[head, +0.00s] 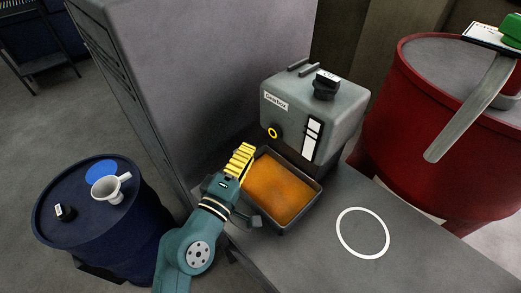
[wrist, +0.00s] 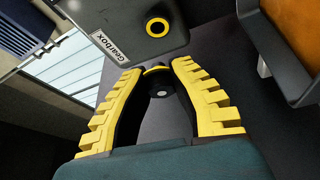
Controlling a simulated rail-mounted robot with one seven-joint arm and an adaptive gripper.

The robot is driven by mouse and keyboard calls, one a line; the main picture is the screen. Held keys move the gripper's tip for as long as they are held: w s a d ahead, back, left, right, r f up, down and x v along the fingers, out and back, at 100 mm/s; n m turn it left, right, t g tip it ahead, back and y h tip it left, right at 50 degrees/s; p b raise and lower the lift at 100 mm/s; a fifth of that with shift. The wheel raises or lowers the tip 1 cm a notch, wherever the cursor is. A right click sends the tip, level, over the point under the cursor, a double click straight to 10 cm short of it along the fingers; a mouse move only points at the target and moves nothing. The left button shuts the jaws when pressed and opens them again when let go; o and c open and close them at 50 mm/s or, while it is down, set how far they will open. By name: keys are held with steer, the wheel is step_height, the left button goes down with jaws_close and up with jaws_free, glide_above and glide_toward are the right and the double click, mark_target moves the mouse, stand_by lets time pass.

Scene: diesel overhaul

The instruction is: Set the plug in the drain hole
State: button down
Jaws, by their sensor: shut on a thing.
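The gearbox (head: 318,105) is a grey box with a white label on the bench. Its drain hole (head: 272,133) is a dark opening with a yellow ring on the front face; it also shows at the top of the wrist view (wrist: 157,27). My gripper (head: 241,160) has yellow ribbed fingers, which also show in the wrist view (wrist: 158,72). They are shut on the plug (wrist: 160,86), a dark piece with a yellow rim at the fingertips. The plug is apart from the hole, and I cannot make it out in the head view.
A tray (head: 309,205) of orange-brown liquid sits below the gearbox, beside my gripper. The bench (head: 330,262) is clear around a white circle (head: 363,233). A blue drum (head: 100,232) with a funnel (head: 108,188) stands left, a red drum (head: 420,130) right. A grey cabinet (head: 205,80) rises behind.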

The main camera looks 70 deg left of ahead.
mark_target(272, 129)
steer(key=shift+s+a, duration=0.15)
steer(key=shift+a, duration=0.05)
steer(key=shift+w+a, duration=0.15)
steer(key=shift+w, duration=0.1)
steer(key=w, duration=0.1)
steer(key=w+a+p, duration=0.1)
steer(key=w, duration=0.1)
steer(key=w+p, duration=0.1)
steer(key=shift+w+a+r, duration=0.15)
steer(key=shift+w+a, duration=0.2)
steer(key=shift+a, duration=0.05)
steer(key=shift+w+a+f, duration=0.2)
steer(key=shift+w+a, duration=0.05)
steer(key=shift+w, duration=0.35)
steer(key=shift+r+g+p, duration=0.15)
steer(key=shift+g+p, duration=0.15)
steer(key=shift+p, duration=0.45)
steer(key=shift+n+g+p, duration=0.4)
steer(key=shift+n+p, duration=0.5)
steer(key=shift+p, duration=1.95)
steer(key=shift+w+a, duration=0.2)
steer(key=shift+w, duration=0.2)
steer(key=c, duration=1)
jaws_free()
